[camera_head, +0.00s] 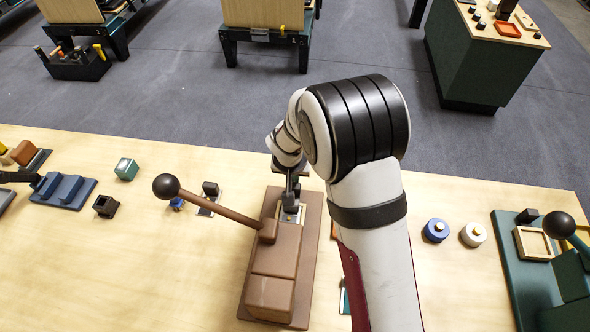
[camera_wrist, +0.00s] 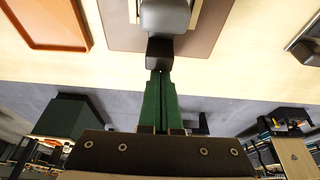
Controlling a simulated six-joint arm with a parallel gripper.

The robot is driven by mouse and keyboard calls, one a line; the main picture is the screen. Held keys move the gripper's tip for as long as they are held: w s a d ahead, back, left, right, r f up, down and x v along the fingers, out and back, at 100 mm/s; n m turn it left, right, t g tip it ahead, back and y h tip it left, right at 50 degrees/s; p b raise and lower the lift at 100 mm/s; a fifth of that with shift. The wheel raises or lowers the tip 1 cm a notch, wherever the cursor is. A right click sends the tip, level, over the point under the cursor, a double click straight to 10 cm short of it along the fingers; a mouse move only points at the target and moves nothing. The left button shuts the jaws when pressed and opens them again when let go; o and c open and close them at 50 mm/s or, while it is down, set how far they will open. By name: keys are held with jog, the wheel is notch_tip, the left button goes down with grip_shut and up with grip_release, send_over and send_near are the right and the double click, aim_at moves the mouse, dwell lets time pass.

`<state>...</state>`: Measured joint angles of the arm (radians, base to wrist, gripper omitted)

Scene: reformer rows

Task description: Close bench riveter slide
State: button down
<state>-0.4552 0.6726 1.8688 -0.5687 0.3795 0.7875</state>
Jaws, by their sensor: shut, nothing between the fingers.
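The bench riveter (camera_head: 276,262) is a brown machine on a brown base plate on the wooden bench. Its lever (camera_head: 215,208) slants up to the left and ends in a black ball. A grey slide part (camera_head: 290,213) shows at its far end, partly hidden by my arm. My gripper (camera_head: 290,190) is over that far end. In the wrist view the green fingers of my gripper (camera_wrist: 160,78) are together, with their tips at a dark block (camera_wrist: 160,51) beside a grey rounded part (camera_wrist: 165,14). Whether they touch the block, I cannot tell.
A green machine with a black ball lever (camera_head: 560,226) stands at the right. Blue (camera_head: 436,231) and white (camera_head: 473,234) round pieces lie between. Small blocks and a blue fixture (camera_head: 65,192) are at the left. An orange tray (camera_wrist: 45,46) is in the wrist view.

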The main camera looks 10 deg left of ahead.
jog(key=shift+s, duration=1.15)
